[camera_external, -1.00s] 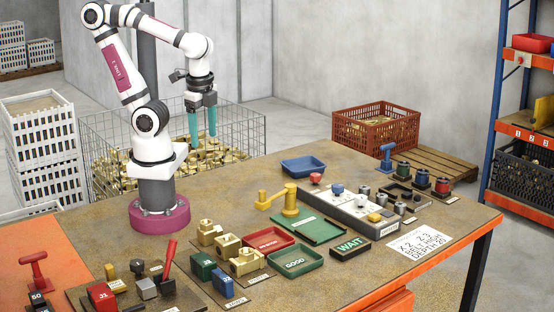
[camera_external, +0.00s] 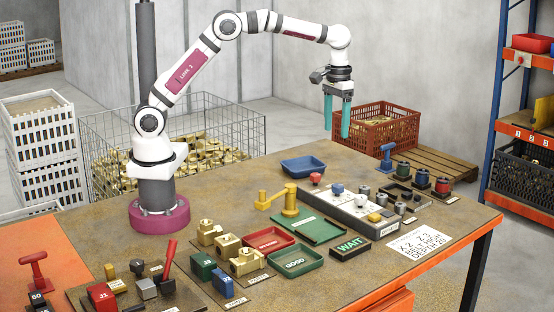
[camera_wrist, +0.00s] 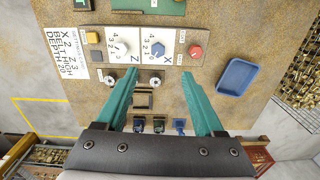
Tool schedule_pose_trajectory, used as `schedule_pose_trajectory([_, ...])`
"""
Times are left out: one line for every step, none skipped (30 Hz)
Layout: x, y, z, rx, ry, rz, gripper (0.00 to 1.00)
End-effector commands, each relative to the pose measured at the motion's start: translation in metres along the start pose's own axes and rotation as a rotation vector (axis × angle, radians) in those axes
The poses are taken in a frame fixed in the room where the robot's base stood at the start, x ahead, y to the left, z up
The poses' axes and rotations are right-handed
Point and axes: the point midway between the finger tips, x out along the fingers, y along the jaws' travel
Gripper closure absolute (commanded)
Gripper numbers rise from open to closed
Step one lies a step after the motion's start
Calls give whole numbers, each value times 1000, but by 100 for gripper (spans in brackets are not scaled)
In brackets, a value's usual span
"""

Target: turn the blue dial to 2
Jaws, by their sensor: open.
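The blue dial (camera_external: 337,188) sits on the grey control panel, between a red knob (camera_external: 316,177) and a white dial (camera_external: 361,201). In the wrist view the blue dial (camera_wrist: 158,50) is on a white plate marked X, with numbers beside it. Its exact setting is too small to read. My gripper (camera_external: 336,132) is open and empty, pointing down, high above the far side of the panel. In the wrist view the gripper (camera_wrist: 158,73) has its teal fingers spread apart, and the dial shows beyond the gap between the tips. The fingers do not touch anything.
A yellow button (camera_wrist: 92,37) is on the same panel. A blue tray (camera_external: 303,166) and a yellow crank (camera_external: 289,199) stand near it. A card (camera_external: 419,243) reads X 2, Z 3. Small posts and a blue T-handle (camera_external: 387,157) stand behind the panel. The air around my gripper is clear.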

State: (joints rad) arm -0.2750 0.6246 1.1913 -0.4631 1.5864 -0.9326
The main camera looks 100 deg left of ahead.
Motion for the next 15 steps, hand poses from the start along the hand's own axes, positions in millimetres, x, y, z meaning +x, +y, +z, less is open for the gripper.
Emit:
schedule_pose_trajectory([6,1,-8,-30,-1,5,30])
schedule_pose_trajectory([9,2,-11,-43,-2,6,30])
schedule_pose_trajectory([13,2,-13,-52,-2,8,30])
schedule_pose_trajectory([17,2,-13,-55,-3,8,30])
schedule_pose_trajectory([22,2,-13,-56,-4,7,30])
schedule_pose_trajectory([30,2,-13,-56,-4,7,30])
schedule_pose_trajectory([38,2,-12,-54,-5,6,30])
schedule_pose_trajectory([47,2,-12,-55,-5,6,30])
schedule_pose_trajectory([59,2,-12,-53,-5,6,30])
schedule_pose_trajectory([69,2,-12,-53,-6,5,30])
schedule_pose_trajectory([78,2,-12,-53,-5,6,30])
schedule_pose_trajectory([90,2,-12,-52,-5,5,30])
schedule_pose_trajectory([99,2,-12,-53,-4,6,30])
schedule_pose_trajectory([108,3,-12,-52,-4,6,30])
schedule_pose_trajectory([119,3,-12,-51,-4,6,30])
